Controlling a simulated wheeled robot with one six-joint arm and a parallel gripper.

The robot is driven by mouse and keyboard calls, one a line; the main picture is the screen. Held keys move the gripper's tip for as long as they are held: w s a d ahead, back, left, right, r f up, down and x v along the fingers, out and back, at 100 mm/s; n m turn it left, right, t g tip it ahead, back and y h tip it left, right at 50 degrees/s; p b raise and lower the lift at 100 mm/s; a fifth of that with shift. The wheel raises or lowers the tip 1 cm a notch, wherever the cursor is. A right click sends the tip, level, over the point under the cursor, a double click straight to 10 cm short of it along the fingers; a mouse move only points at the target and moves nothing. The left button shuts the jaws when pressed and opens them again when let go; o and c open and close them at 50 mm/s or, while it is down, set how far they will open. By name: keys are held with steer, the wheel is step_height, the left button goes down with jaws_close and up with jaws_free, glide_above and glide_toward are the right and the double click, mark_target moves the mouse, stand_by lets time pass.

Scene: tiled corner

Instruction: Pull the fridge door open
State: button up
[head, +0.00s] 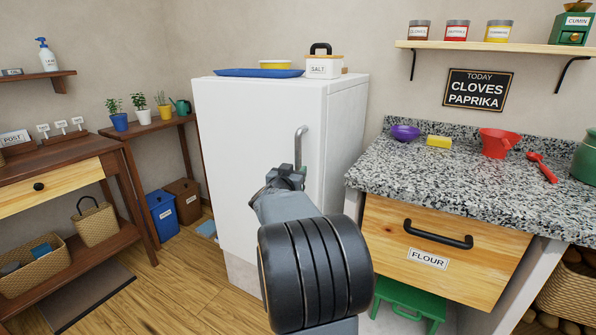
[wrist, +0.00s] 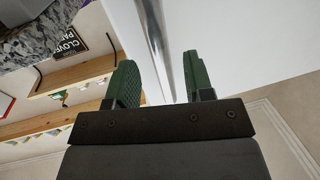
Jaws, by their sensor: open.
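The white fridge (head: 250,140) stands in the corner with its door shut. A vertical metal handle (head: 299,142) is on the door's right side; my arm hides its lower part in the head view. My gripper (head: 286,172) is at the handle's height, in front of the door. In the wrist view my gripper (wrist: 159,80) is open, with green pads. The metal handle (wrist: 156,45) runs between the two fingers, with gaps on both sides. I cannot tell whether either finger touches it.
A granite counter (head: 440,185) with a flour drawer (head: 430,258) stands close on the right. A green stool (head: 410,300) is under it. A blue bin (head: 162,214) and brown bin (head: 185,200) are left of the fridge. The wooden floor (head: 170,270) in front-left is clear.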

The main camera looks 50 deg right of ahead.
mark_target(297, 168)
steer(key=shift+x, duration=2.05)
steer(key=shift+c, duration=0.2)
jaws_close()
